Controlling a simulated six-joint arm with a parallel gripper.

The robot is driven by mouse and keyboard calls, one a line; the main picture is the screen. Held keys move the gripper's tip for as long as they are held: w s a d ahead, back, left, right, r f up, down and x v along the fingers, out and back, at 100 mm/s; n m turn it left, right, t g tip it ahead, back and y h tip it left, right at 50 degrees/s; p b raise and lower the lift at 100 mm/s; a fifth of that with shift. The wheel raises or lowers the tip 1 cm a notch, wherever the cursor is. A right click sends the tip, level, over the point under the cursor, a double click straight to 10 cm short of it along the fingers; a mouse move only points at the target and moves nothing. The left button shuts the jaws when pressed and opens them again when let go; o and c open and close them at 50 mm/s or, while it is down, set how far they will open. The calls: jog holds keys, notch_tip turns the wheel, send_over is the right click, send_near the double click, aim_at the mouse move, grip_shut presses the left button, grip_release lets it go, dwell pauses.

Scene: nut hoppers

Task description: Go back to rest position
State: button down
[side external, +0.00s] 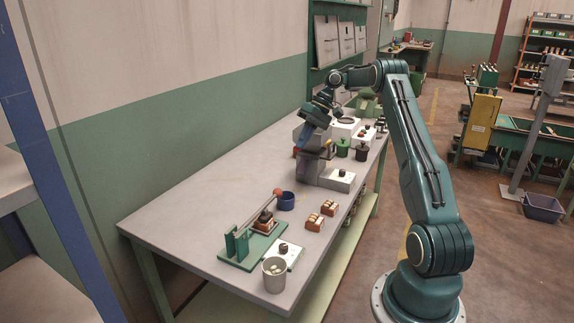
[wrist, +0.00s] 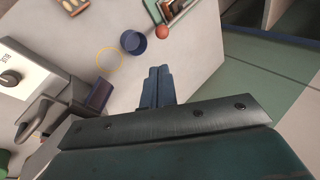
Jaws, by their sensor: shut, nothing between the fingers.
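My gripper (wrist: 158,76) shows in the wrist view with its two blue fingers together and nothing between them. It is over the grey table (wrist: 205,60), apart from the things on it. In the side external view my arm bends over the back part of the table. The fingertips there are hard to tell from the grey machine (side external: 312,165) behind or below them. A dark blue cup (side external: 287,202) stands on the table; it also shows beyond my fingers in the wrist view (wrist: 133,43).
A lever with a red ball (side external: 277,191) rises from a green fixture (side external: 238,247) near the cup. A grey bin (side external: 274,278) stands at the front edge. Orange-brown blocks (side external: 315,222) sit on the right. The table's left part is clear.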

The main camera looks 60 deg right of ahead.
jog(key=a+r+n+h, duration=0.1)
jog(key=a+r, duration=0.6)
jog(key=a, duration=0.5)
jog(key=a+r+n+h, duration=0.1)
jog(key=a+r+h, duration=0.1)
jog(key=a+r, duration=0.8)
jog(key=s+a+f+n+t+h, duration=0.1)
jog(key=s+a+f+t+h, duration=0.15)
jog(key=s+a, duration=1.1)
jog(key=s+d+f, duration=0.1)
jog(key=s+f, duration=0.3)
jog(key=s, duration=0.4)
jog(key=shift+s+d+n, duration=0.2)
jog(key=shift+s+n, duration=0.2)
